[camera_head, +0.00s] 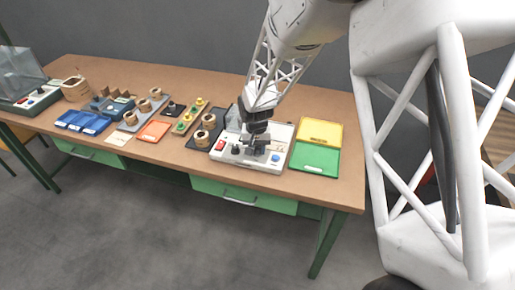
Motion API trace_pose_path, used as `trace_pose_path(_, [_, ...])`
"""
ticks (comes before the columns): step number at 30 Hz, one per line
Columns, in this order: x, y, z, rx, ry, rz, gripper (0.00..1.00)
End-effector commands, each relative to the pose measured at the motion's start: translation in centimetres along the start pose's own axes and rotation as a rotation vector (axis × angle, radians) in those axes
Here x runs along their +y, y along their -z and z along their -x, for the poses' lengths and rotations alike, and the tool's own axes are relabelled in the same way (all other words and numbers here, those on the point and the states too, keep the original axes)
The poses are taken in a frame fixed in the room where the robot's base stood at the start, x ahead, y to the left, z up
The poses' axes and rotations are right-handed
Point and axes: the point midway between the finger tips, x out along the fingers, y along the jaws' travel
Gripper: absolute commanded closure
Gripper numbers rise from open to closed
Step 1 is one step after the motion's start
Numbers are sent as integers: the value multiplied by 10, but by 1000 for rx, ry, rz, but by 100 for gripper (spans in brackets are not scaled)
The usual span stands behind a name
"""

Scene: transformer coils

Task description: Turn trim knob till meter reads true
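A white instrument box (284,168) stands near the front edge of the table, right of centre. It carries a red switch (220,144), a dark knob (235,150) and a blue button (275,158). A small pale dial face (279,148), perhaps the meter, shows at its right; its reading is too small to make out. My gripper (255,148) points down over the middle of the box, close to its top. The fingers hide part of the panel, and I cannot tell whether they touch a knob or are open or shut.
A yellow tray (320,132) and a green tray (314,160) lie right of the box. To its left are coils (202,138), an orange tray (154,131), blue bins (82,123) and a clear-covered device (20,80). Bare wooden table (345,185) shows at the right front.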

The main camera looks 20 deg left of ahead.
Motion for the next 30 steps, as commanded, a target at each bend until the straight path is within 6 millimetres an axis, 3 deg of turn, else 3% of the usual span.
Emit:
trace_pose_path(1, [0,1,2,3,1,0,64])
trace_pose_path(5, [0,1,1,2,1,0,46])
trace_pose_path(17, [0,0,4,1,0,1,46])
trace_pose_path(30, [0,0,51,2,1,0,46])
